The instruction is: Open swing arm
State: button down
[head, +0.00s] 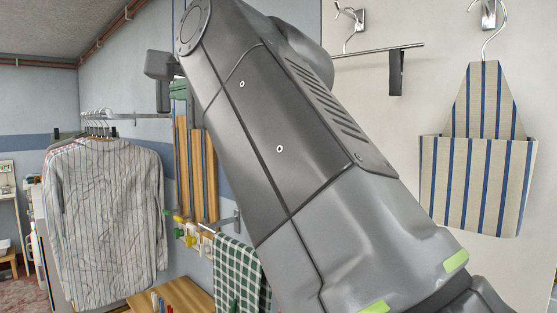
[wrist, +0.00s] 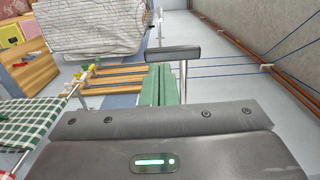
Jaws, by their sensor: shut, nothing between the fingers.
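The swing arm looks like a thin chrome rod with a dark grey bar on it. In the wrist view the dark bar (wrist: 165,54) lies across the picture just beyond my fingertips, its rod running back toward me on the right. In the head view a dark grey bar piece (head: 163,95) shows left of my arm. My gripper (wrist: 162,72) points toward the bar with its two green fingers together, holding nothing. I cannot tell whether the tips touch the bar. In the head view my arm hides most of the gripper.
Striped shirts (head: 105,215) hang from a rail at the left. Wooden boards (head: 195,170) and a green checked cloth (head: 240,270) are behind my arm.

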aim_at(160, 97)
jog(key=shift+w+a, duration=0.1)
jog(key=shift+w+d+p+x, duration=0.15)
jog(key=shift+p+x, duration=0.2)
jog(key=shift+x, duration=1)
jog(key=shift+w+d+p+x, duration=0.2)
jog(key=shift+p+x, duration=0.15)
jog(key=shift+x, duration=1.05)
jog(key=shift+w+d+p+x, duration=0.15)
jog(key=shift+p+x, duration=0.2)
jog(key=shift+x, duration=1)
